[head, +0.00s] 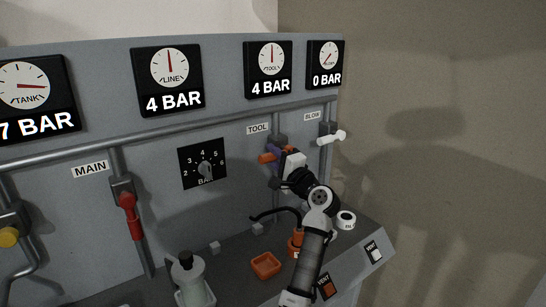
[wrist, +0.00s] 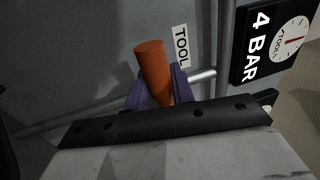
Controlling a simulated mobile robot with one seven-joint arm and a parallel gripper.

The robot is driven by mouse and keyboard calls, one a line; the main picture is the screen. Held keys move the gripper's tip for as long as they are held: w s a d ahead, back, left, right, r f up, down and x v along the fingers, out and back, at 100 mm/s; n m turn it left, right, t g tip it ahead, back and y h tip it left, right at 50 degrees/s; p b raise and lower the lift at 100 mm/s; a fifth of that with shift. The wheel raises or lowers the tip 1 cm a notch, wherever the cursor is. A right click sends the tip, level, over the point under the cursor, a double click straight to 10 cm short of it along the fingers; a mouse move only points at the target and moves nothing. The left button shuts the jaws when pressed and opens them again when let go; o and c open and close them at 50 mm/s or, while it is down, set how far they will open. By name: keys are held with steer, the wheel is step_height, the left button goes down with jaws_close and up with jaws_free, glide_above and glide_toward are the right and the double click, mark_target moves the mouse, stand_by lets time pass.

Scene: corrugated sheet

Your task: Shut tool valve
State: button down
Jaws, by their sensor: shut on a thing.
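The tool valve's orange handle (head: 265,157) sits below the TOOL label (head: 258,128) in the head view, sticking out to the left of its pipe. In the wrist view the orange handle (wrist: 152,62) stands between the purple fingers of my gripper (wrist: 152,94). My gripper (head: 274,156) is shut on the handle in the head view, and my arm hides part of the valve. The tool gauge (head: 268,68) reads 4 BAR; it also shows in the wrist view (wrist: 276,44).
The white blow valve handle (head: 331,138) is close to the right of my gripper. The red main valve handle (head: 130,213) hangs down at left. A pressure knob (head: 205,169) is between them.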

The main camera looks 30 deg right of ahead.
steer(key=shift+r, duration=0.15)
steer(key=c, duration=1.2)
jaws_free()
steer(key=shift+c, duration=0.2)
steer(key=s+f+b, duration=0.2)
steer(key=s+b, duration=0.2)
steer(key=s, duration=0.9)
steer(key=shift+s+d+f+b, duration=0.25)
steer(key=shift+f+b, duration=0.15)
